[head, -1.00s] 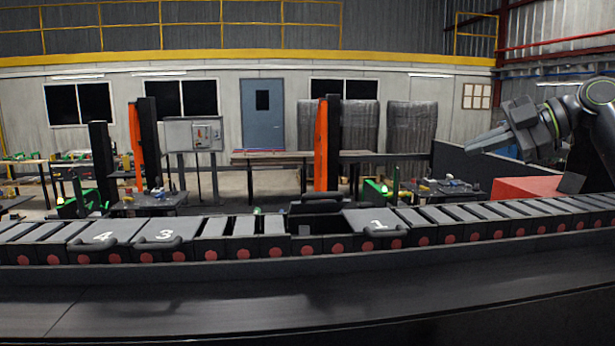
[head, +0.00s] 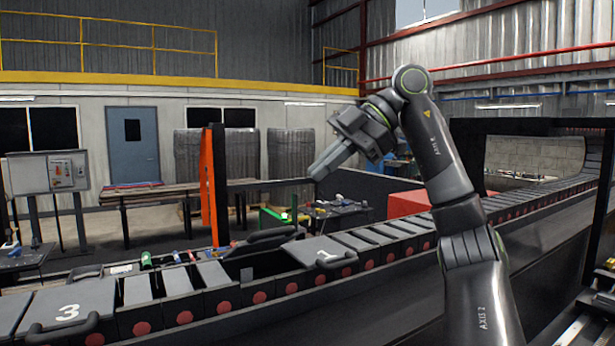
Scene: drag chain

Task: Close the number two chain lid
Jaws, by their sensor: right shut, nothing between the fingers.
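The drag chain (head: 186,317) runs across the lower part of the head view. A dark lid with a handle (head: 262,241) stands raised at the chain's far edge, over an open dark gap; no number shows on it. Lid 1 (head: 312,248) lies flat just right of the gap, and lid 3 (head: 60,308) lies flat at the lower left. My right gripper (head: 322,171) is shut and empty, in the air above and beyond the chain, up and to the right of the raised lid. My left gripper is not in view.
Small items lie along the chain's far side. An orange post (head: 208,190) and a dark table (head: 150,192) stand behind it. A red block (head: 407,203) is behind my right arm. The air above the raised lid is clear.

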